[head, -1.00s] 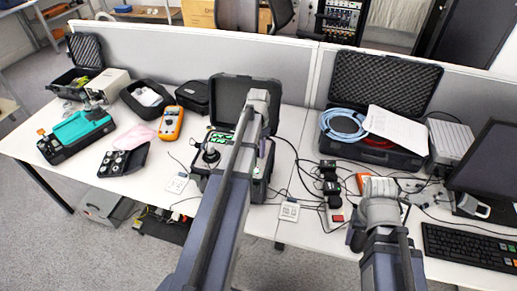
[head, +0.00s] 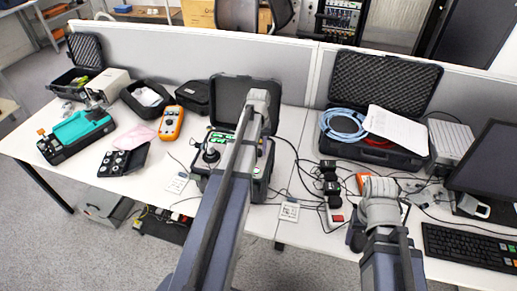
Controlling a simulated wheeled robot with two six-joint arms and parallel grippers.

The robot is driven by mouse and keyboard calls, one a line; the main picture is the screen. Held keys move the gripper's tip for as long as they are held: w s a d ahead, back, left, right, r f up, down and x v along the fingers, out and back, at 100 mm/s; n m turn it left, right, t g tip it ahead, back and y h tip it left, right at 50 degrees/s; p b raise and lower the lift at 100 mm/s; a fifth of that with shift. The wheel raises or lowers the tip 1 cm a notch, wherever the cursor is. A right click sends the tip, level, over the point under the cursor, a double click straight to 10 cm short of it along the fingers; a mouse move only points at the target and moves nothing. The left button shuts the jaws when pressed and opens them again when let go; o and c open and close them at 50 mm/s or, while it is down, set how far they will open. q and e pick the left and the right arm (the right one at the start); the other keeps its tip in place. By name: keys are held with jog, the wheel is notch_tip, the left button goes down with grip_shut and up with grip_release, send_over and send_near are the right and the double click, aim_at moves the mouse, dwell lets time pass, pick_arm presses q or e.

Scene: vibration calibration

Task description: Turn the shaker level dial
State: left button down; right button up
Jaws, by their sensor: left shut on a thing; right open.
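The shaker unit is an open black case (head: 263,172) on the middle of the desk. Its lid stands raised behind it. Its panel has green-lit parts (head: 217,137) and a round dark part with a silver top (head: 211,154) at the left. My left gripper (head: 263,122) is over the panel's right part, reaching down at the case. It is shut on the level dial; the dial and fingertips are mostly hidden behind my own arm. My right gripper (head: 379,190) is open and empty over the right desk, apart from the case; its fingers are hardly visible.
An orange multimeter (head: 171,122) and a black tray (head: 123,161) are left of the case. Black adapters (head: 329,178) and loose cables lie to its right. A case with a blue hose (head: 342,123), a keyboard (head: 472,246) and a monitor (head: 490,160) are further right.

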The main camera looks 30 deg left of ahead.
aim_at(259, 151)
pick_arm(q)
jog(key=shift+n, duration=1.1)
jog(key=c, duration=0.5)
grip_release()
jog(key=shift+r, duration=0.1)
notch_tip(259, 151, up, 8)
jog(key=p, duration=0.8)
jog(key=shift+f, duration=0.2)
